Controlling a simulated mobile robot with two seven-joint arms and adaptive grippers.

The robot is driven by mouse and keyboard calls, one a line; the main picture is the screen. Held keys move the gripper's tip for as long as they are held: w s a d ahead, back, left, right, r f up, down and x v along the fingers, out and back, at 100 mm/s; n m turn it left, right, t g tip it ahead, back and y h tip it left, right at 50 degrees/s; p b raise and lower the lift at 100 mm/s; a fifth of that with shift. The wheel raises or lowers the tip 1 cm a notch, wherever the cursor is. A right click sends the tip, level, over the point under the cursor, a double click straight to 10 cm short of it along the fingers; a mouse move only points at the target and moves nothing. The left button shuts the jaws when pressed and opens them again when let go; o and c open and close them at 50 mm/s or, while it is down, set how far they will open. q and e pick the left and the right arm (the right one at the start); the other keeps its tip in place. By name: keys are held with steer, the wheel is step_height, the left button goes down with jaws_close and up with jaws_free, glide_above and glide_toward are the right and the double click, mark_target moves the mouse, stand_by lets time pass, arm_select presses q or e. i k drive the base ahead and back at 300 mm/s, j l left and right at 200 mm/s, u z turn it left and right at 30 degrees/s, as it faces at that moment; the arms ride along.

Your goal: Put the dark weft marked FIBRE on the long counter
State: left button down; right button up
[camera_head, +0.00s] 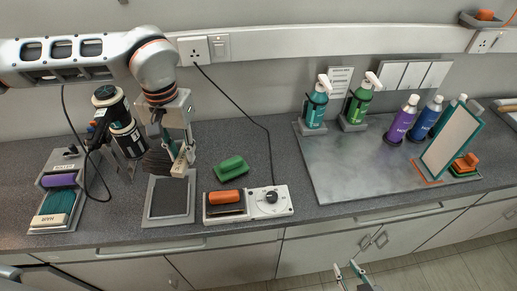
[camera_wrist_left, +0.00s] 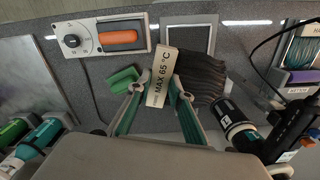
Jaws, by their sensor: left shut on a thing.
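My left gripper (camera_head: 178,150) is shut on the pale tag of a dark brown weft (camera_head: 157,163). The weft hangs to the left of the fingers, over the back edge of a grey tray with a dark pad (camera_head: 152,215). In the left wrist view the gripper (camera_wrist_left: 160,86) pinches the tag, which reads "MAX 65 °C", and the weft (camera_wrist_left: 204,78) fans out to the right. The word FIBRE is not readable on it. The long counter (camera_head: 255,150) runs beneath. My right gripper (camera_head: 349,270) is open and empty, in front of the counter.
A teal weft tagged HAIR (camera_head: 55,207) lies in a left tray. A black cylindrical tool (camera_head: 128,138) stands behind the held weft. A green block (camera_head: 231,168), a dial unit (camera_head: 271,199), an orange-topped block and a metal sheet with bottles (camera_head: 350,175) lie to the right.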

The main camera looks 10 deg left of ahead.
mark_target(251, 150)
steer(key=j+z, duration=0.1)
steer(key=z, duration=0.95)
steer(key=k+j+z, duration=0.1)
steer(key=k+j, duration=0.2)
